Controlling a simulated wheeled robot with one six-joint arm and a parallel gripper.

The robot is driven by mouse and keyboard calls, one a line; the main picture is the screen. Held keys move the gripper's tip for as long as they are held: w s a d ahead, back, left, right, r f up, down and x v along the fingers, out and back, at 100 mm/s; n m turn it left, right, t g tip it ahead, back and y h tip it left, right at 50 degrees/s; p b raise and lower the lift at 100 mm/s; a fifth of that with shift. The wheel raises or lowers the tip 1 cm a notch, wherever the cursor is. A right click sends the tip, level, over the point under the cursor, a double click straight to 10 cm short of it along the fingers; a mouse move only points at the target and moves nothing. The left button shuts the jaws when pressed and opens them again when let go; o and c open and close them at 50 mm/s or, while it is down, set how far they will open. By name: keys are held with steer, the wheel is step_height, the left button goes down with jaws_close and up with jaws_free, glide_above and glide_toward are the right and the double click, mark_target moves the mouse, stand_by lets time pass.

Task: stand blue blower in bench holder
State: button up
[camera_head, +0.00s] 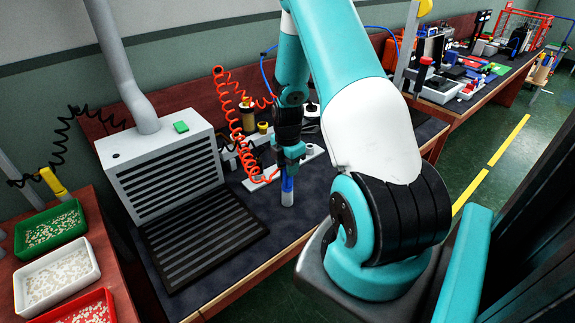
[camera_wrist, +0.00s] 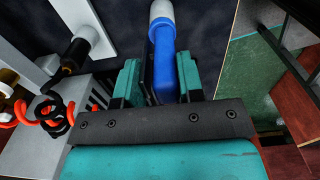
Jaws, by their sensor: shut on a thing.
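The blue blower (camera_head: 287,185) hangs roughly upright below my gripper (camera_head: 289,163), its pale end down and over or on the dark bench mat; I cannot tell if it touches. In the wrist view the blue blower (camera_wrist: 165,45) lies between the two teal fingers of my gripper (camera_wrist: 157,72), which is shut on it. A white plate with fittings (camera_head: 262,181) lies on the mat just left of and behind the blower. It also shows at the upper left of the wrist view (camera_wrist: 97,20). Whether the bench holder is on this plate is unclear, as my arm and a hose cover part of it.
A grey slatted fume box (camera_head: 165,165) with a black grille (camera_head: 205,240) stands left on the bench. A red coiled hose (camera_head: 228,100) hangs close beside my gripper. Trays of pellets (camera_head: 55,275) stand far left. Bare mat (camera_head: 285,222) lies in front of the blower.

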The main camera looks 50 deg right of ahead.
steer(key=o, duration=0.8)
step_height(320, 180, up, 17)
steer(key=shift+r+b, duration=0.2)
steer(key=shift+b, duration=0.65)
steer(key=s+a+r+m+t+y, duration=0.1)
steer(key=a+r+m, duration=0.15)
steer(key=a, duration=0.95)
steer(key=a+r+m+y, duration=0.1)
steer(key=a+r, duration=0.3)
steer(key=a, duration=0.8)
steer(key=s+a+m, duration=0.1)
steer(key=s+a, duration=0.3)
steer(key=a, duration=0.1)
steer(key=s+a+r+m+y, duration=0.1)
steer(key=s+a+m, duration=0.1)
steer(key=s+a, duration=0.3)
steer(key=s+a+r+m+g+y, duration=0.1)
steer(key=s+a, duration=0.3)
steer(key=s, duration=0.1)
steer(key=shift+s+a+r+m, duration=0.15)
steer(key=shift+s+a+m, duration=0.05)
steer(key=shift+a+m, duration=0.2)
